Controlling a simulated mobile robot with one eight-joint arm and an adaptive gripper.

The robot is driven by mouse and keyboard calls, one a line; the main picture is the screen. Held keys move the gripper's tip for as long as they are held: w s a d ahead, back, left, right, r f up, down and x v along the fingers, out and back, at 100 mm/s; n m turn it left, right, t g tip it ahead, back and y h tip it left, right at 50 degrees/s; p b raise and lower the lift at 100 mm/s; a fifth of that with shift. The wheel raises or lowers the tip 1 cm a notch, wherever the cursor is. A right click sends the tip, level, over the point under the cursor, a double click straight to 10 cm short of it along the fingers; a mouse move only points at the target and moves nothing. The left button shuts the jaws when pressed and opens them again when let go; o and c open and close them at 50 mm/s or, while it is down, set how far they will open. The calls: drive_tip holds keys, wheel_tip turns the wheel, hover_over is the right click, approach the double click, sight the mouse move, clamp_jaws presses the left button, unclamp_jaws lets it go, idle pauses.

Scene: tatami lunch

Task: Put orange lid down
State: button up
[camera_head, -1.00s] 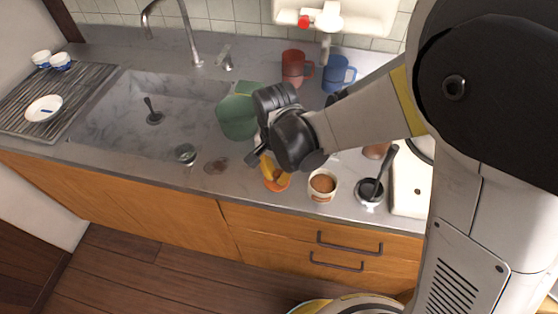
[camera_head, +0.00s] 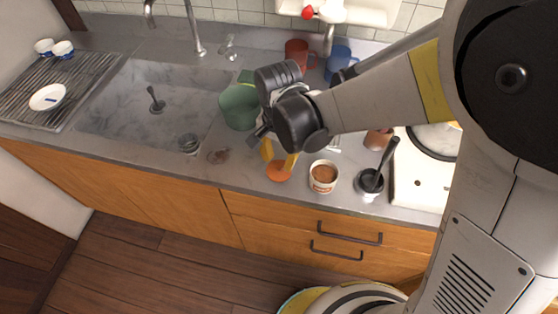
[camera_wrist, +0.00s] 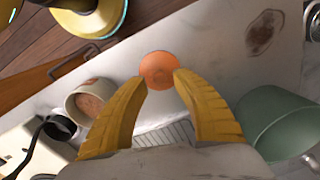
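The orange lid (camera_head: 279,171) is a small round disc at the front of the grey counter, left of the white tub with brown contents. It appears to lie flat on the counter. My gripper (camera_head: 278,158) is just above it, with its yellow fingers spread apart. In the wrist view the lid (camera_wrist: 158,68) shows just beyond the two fingertips (camera_wrist: 161,80). The fingers overlap its near edge in the picture; whether either touches it I cannot tell.
A green container (camera_head: 238,107) is behind my gripper. A brown stain (camera_head: 218,156) and a small glass (camera_head: 188,144) lie left. The counter's front edge is near.

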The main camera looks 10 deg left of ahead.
sight(279, 164)
wheel_tip(279, 164, up, 9)
drive_tip(key=p, duration=0.2)
drive_tip(key=shift+r+p, duration=0.15)
drive_tip(key=shift+p, duration=0.25)
drive_tip(key=s+d+r+n+t, duration=0.1)
drive_tip(key=s+d+r+t, duration=0.1)
drive_tip(key=d, duration=0.6)
drive_tip(key=s+d+r+n+t, duration=0.1)
drive_tip(key=d+r+t, duration=0.1)
drive_tip(key=d+r, duration=0.3)
drive_tip(key=s+d+r+n+t, duration=0.1)
drive_tip(key=s+d+r+t, duration=0.1)
drive_tip(key=d, duration=1)
drive_tip(key=shift+s+d+r+n+t, duration=0.3)
drive_tip(key=shift+r+n+t, duration=0.1)
drive_tip(key=shift+r+t, duration=0.25)
drive_tip(key=shift+f+b, duration=0.4)
drive_tip(key=shift+b, duration=0.1)
